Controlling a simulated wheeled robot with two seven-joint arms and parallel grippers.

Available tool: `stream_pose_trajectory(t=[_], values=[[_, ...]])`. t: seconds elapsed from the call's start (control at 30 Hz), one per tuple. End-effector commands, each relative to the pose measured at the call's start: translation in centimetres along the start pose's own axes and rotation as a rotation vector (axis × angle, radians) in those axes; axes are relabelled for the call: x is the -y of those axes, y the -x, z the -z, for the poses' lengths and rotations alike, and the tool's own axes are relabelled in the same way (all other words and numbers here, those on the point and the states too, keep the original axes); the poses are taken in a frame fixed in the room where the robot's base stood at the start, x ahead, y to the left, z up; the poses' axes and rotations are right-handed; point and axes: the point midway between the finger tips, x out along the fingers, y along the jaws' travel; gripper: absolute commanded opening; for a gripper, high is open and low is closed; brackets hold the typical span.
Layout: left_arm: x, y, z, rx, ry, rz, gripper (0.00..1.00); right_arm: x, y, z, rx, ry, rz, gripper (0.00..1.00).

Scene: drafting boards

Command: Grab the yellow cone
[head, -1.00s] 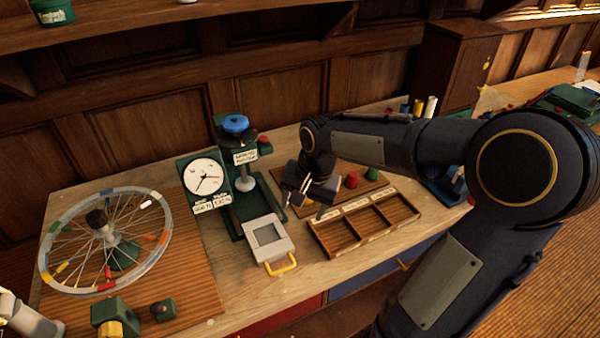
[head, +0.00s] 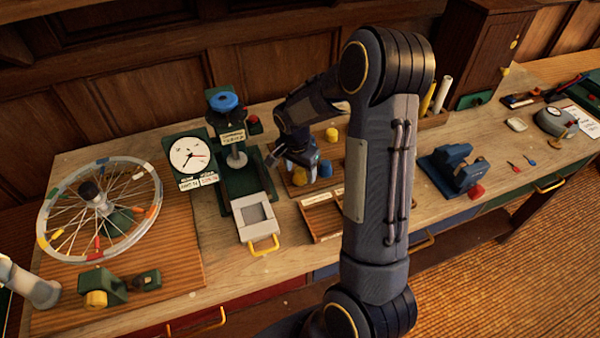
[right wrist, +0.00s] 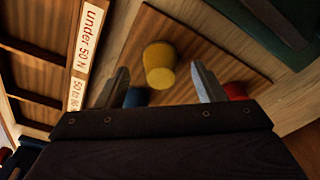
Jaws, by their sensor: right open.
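In the right wrist view a yellow piece, a blunt cone (right wrist: 160,66), stands on a wooden board between the two fingers of my right gripper (right wrist: 164,84). The fingers are apart, with a gap on each side of it, and hold nothing. In the head view my right gripper (head: 294,158) is low over the board behind the sorting tray. My left gripper is not in view.
A blue piece (right wrist: 135,97) and a red piece (right wrist: 236,91) sit near the fingers. The sorting tray (head: 322,226) is in front, partly hidden by my arm. A press with a blue knob (head: 225,102) and dial stands left. A blue fixture (head: 455,168) stands right.

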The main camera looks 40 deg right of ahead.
Motion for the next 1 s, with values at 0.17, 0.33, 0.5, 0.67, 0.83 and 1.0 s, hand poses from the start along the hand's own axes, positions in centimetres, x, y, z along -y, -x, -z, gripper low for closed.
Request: stream_pose_trajectory(t=[0.17,0.33,0.5,0.67,0.83,1.0], values=[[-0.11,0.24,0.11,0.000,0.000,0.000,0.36,0.03,-1.35,0.02,0.000,0.001,0.001,0.62],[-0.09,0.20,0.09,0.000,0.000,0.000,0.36,0.06,-1.40,0.01,-0.001,0.001,0.002,0.62],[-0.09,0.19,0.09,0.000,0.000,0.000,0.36,0.07,-1.38,0.00,-0.001,0.001,0.002,0.44],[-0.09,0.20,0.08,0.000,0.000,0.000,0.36,0.07,-1.36,0.00,-0.001,0.001,0.002,0.23],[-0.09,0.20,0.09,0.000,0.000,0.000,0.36,0.08,-1.34,0.01,-0.001,0.001,0.002,0.14],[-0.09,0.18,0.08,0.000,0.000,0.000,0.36,0.10,-1.24,0.03,-0.001,0.001,0.003,0.14]])
